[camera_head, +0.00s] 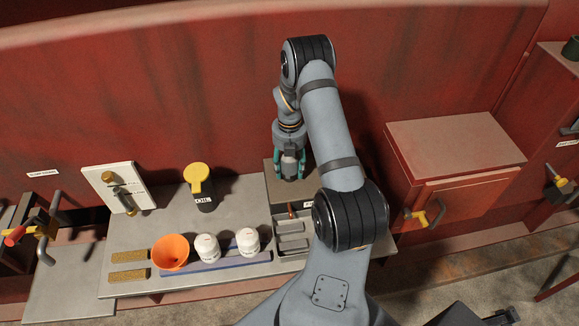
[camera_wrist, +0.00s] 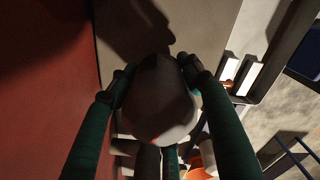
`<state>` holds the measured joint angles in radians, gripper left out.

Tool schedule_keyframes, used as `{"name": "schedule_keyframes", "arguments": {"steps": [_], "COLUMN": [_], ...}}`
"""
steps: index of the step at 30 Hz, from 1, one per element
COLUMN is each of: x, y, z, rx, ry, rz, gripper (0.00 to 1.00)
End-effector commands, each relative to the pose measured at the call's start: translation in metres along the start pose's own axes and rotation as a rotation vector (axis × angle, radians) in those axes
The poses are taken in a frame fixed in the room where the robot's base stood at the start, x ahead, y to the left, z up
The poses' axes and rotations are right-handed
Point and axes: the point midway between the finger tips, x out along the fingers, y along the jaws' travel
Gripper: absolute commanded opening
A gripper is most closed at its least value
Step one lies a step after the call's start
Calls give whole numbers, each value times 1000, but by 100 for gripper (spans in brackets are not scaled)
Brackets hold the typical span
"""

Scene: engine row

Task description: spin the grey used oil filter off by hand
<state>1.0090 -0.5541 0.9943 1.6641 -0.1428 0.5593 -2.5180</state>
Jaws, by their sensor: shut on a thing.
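The grey used oil filter (camera_head: 290,163) is between the fingers of my gripper (camera_head: 289,172), at the grey-brown box (camera_head: 276,192) against the red wall. In the wrist view the filter (camera_wrist: 160,100) is a rounded pale grey body with a small reddish mark, largely in shadow. The teal fingers of my gripper (camera_wrist: 157,73) are shut on it from both sides. The filter's far end is hidden, so I cannot tell whether it still touches its seat.
Two white canisters (camera_head: 207,248), an orange funnel (camera_head: 171,252) and a divided grey tray (camera_head: 292,243) stand on the bench (camera_head: 130,231). An oil jug with a yellow top (camera_head: 199,183) and a white panel (camera_head: 113,184) are at the back. A red cabinet (camera_head: 455,155) stands right.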

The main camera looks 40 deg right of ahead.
Motion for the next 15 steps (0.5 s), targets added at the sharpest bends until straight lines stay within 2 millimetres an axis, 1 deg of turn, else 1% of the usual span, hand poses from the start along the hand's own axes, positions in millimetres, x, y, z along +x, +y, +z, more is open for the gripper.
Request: {"name": "schedule_keyframes", "arguments": {"steps": [2,3,13,15], "x": [1,1,0,0], "y": [-2,-2,-1,0], "z": [-1,-1,0,0], "rx": [2,3,3,3], "ry": [3,3,1,1], "rz": [-3,-3,-1,-1], "gripper": [13,50,70,71]}}
